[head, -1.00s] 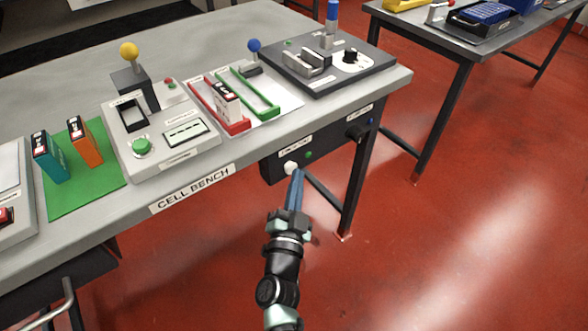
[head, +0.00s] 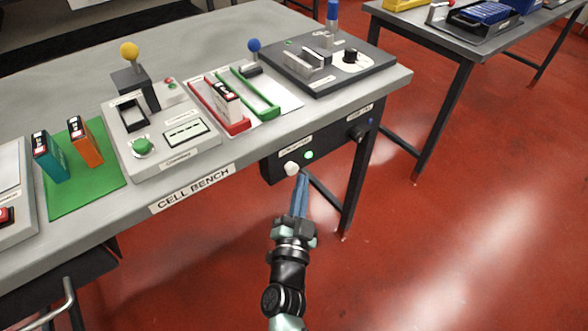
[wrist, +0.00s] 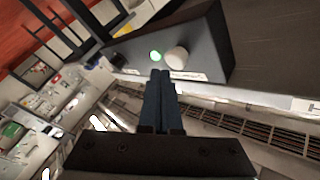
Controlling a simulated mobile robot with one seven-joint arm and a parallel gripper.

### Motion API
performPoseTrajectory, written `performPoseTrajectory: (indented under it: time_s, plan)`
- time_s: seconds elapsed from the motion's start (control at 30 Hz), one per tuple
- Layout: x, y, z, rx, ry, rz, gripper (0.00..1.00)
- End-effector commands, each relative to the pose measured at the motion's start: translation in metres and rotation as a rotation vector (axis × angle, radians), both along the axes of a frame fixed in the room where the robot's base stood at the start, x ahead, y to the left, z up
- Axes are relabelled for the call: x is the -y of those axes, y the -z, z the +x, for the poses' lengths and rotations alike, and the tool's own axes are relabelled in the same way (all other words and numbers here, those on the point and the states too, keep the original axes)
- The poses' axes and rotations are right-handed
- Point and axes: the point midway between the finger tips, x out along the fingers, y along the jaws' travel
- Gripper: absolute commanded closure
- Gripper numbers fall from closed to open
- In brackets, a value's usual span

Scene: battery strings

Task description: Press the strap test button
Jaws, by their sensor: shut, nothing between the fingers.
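A white round button (head: 291,168) sticks out of the front of a dark box (head: 274,171) under the bench edge. The label above it is too small to read. A green light (head: 309,155) right of the button glows brightly. My gripper (head: 303,174) is shut and empty, with its blue fingertips just right of and slightly below the button. In the wrist view, the button (wrist: 176,58) and the lit green light (wrist: 155,55) sit just beyond the fingertips (wrist: 160,75). A small gap seems to show between fingertips and button.
A dark knob (head: 357,132) with a small blue light is farther right on the bench front. The bench leg (head: 357,185) stands right of my gripper. The bench top holds a green mat (head: 80,193) with cells, a tester and trays.

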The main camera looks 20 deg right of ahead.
Motion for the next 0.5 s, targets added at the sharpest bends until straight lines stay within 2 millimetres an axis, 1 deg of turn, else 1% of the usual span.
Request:
performPoseTrajectory:
  time_s: [0.27,0.37,0.5]
  plan:
    - [0.001,0.0,-0.001,0.0,0.001,0.0,1.0]
    - [0.003,0.001,-0.006,-0.001,0.002,0.0,1.0]
    - [0.007,0.002,-0.02,-0.001,0.002,0.0,1.0]
